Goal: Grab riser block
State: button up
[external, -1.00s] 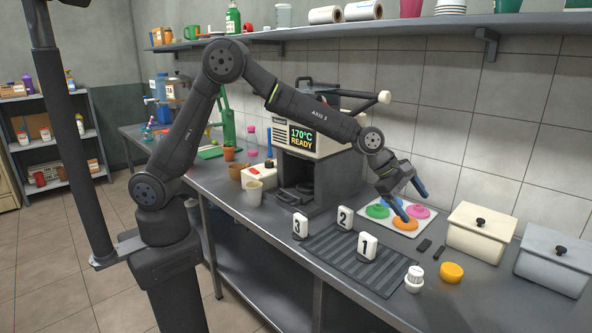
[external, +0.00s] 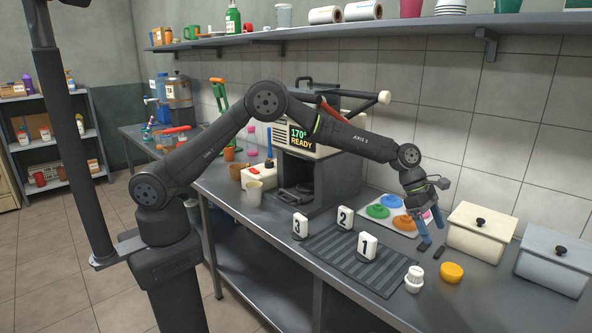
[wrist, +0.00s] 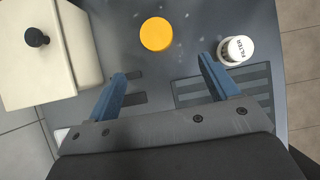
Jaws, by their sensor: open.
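Two small flat dark blocks lie on the counter between the tile sheet and the cream bin; I cannot tell for sure which is the riser block. One dark block (external: 439,252) shows just beside my gripper (external: 432,237) in the external view. In the wrist view, a dark block (wrist: 134,99) lies next to the left finger, which partly hides the dark shapes there. My gripper, also in the wrist view (wrist: 162,68), is open with blue fingers pointing down and nothing between them. Its height above the counter is hard to judge.
A yellow puck (external: 452,272) and a white filter cap (external: 414,279) stand in front. A cream lidded bin (external: 478,238) is close on the right. The ribbed mat (external: 345,258) bears numbered signs. The tile sheet with coloured discs (external: 375,205) lies behind.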

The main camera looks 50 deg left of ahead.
send_near(451, 268)
jog(key=x, duration=0.3)
jog(key=shift+s+f, duration=0.35)
jog(key=shift+f, duration=0.1)
jog(key=shift+w+d+x, duration=0.1)
jog(key=shift+w+x, duration=0.05)
jog(key=shift+x, duration=1.25)
jog(key=shift+w+d+x, duration=0.1)
jog(key=shift+w+x, duration=0.05)
jog(key=shift+x, duration=1.2)
jog(key=shift+r, duration=0.1)
jog(key=shift+c, duration=0.3)
jog(key=c, duration=1)
